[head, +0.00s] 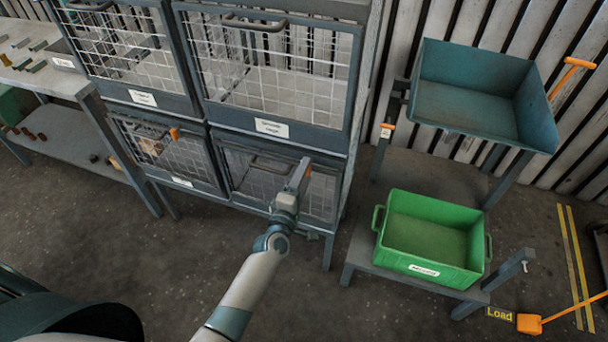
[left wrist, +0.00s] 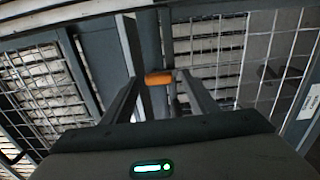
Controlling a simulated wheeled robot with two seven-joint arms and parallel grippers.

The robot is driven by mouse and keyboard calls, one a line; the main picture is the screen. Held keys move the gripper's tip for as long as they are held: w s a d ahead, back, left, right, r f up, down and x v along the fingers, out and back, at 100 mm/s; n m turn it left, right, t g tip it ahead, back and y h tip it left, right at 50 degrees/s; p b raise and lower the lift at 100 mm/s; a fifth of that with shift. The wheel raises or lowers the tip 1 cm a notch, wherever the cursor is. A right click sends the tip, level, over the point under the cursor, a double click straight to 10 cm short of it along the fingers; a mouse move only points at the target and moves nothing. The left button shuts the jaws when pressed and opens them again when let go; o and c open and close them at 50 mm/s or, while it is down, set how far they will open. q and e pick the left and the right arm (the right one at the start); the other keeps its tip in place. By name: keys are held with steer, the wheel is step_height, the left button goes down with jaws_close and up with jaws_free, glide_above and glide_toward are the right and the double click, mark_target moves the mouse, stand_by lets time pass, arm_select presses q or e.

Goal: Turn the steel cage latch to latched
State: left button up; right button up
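The steel cage (head: 255,130) stands at the back, with wire-mesh doors in two rows. My left gripper (head: 301,172) is in front of its lower right door, near the door's right edge. In the left wrist view an orange latch handle (left wrist: 158,78) lies crosswise between the tips of my two spread fingers. I see no clear contact, and the gripper looks open. In the head view my gripper mostly hides this latch. My right gripper is not in view.
A green bin (head: 432,268) sits on a low stand right of the cage. A workbench (head: 50,80) stands at the left. The floor in front of the cage is clear.

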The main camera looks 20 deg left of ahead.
arm_select(q)
steer(key=shift+s, duration=0.1)
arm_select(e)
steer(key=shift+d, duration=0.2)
arm_select(q)
steer(key=s+b, duration=0.3)
steer(key=s, duration=1.4)
steer(key=shift+a, duration=0.3)
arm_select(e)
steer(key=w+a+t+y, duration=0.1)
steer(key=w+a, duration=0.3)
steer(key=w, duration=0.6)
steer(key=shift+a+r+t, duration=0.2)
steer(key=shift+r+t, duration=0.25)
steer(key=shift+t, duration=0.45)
arm_select(q)
steer(key=shift+s, duration=0.1)
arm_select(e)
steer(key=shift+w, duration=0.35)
arm_select(q)
steer(key=shift+f, duration=0.1)
